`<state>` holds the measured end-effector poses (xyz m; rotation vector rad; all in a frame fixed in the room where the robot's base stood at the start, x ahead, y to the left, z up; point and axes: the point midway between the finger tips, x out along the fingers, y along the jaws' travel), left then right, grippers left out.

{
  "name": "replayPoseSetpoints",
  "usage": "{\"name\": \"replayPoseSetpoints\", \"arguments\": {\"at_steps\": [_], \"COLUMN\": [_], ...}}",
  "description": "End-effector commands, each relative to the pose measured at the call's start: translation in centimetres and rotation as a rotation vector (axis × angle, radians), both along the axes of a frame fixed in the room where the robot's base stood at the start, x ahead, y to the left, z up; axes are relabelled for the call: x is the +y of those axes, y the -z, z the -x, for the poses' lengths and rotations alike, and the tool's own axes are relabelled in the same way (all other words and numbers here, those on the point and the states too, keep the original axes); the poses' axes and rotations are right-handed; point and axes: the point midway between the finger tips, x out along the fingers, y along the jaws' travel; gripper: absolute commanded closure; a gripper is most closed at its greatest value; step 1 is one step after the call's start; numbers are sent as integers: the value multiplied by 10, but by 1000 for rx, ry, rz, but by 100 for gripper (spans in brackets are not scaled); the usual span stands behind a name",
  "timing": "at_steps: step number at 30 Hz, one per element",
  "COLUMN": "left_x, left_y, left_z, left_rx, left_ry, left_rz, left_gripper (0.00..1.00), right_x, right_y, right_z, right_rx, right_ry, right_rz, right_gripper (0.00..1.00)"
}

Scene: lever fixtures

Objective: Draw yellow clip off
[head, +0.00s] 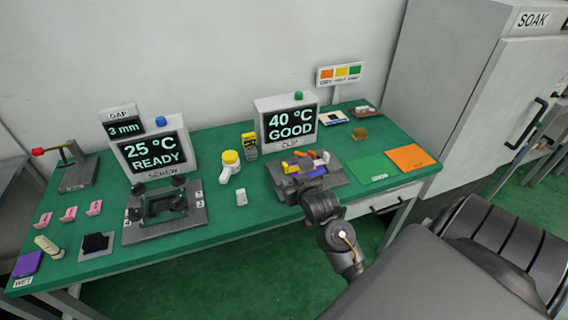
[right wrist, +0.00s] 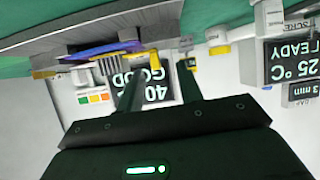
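The clip fixture (head: 281,190) is a dark grey plate on the green table, in front of the display reading 40 °C GOOD. The yellow clip (head: 291,168) sits at the left part of the fixture, beside blue, orange and purple pieces. In the right wrist view, which is upside down, the yellow clip (right wrist: 154,61) shows between the fingertips, apart from both fingers as far as I can tell. My right gripper (right wrist: 160,70) is open and empty, at the front of the fixture; my own wrist partly hides the fixture in the head view. My left gripper is not in view.
The GOOD display (head: 288,122) stands close behind the fixture. A screw fixture (head: 150,230) is further left.

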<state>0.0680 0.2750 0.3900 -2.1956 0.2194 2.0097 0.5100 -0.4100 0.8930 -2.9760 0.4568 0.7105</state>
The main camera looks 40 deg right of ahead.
Motion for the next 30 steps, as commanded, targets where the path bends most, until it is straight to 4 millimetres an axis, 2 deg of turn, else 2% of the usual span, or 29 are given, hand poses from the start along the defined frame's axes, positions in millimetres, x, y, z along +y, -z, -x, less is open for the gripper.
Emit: {"name": "replayPoseSetpoints", "arguments": {"at_steps": [3,9,14,24,30], "left_x": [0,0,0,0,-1], "left_y": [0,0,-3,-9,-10], "left_z": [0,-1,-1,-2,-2], "left_rx": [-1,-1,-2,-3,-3], "left_ry": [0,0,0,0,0], "left_rz": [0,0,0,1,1], "left_gripper": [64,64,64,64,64], "right_x": [-14,-18,-23,-42,-48], "right_y": [-16,-18,-12,12,21], "right_z": [-12,-17,-34,-87,-104], "right_rx": [-63,-77,-75,-74,-74], "right_ry": [31,36,37,37,36], "right_rz": [0,1,1,1,1], "right_gripper": [64,64,64,64,64]}}
